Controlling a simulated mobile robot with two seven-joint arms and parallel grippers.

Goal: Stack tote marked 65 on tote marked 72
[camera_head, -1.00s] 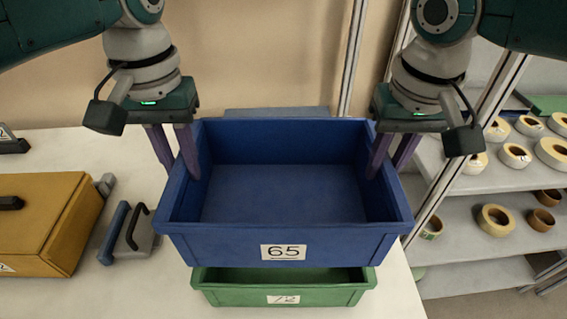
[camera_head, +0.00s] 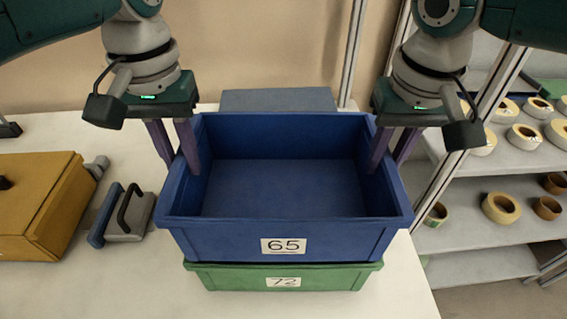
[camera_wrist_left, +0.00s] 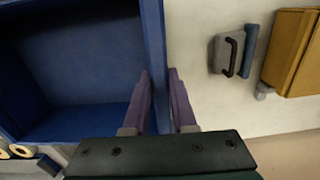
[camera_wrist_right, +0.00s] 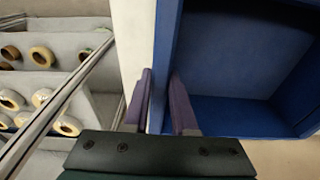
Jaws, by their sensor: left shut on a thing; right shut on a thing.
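The blue tote marked 65 (camera_head: 284,247) is empty and level, held between my two grippers. The green tote marked 72 (camera_head: 283,277) is on the table directly under it, and most of it is hidden by the blue tote. I cannot tell whether the blue tote touches the green rim. My left gripper (camera_head: 172,155) is shut on the blue tote's left wall, which also shows in the left wrist view (camera_wrist_left: 155,60). My right gripper (camera_head: 393,155) is shut on its right wall, which also shows in the right wrist view (camera_wrist_right: 165,60).
A yellow case (camera_head: 45,205) and a grey-blue handled tool (camera_head: 127,213) lie on the table (camera_head: 130,275) to the left. A grey-blue box (camera_head: 278,100) is behind the blue tote. A shelf rack (camera_head: 490,230) with tape reels stands on the right.

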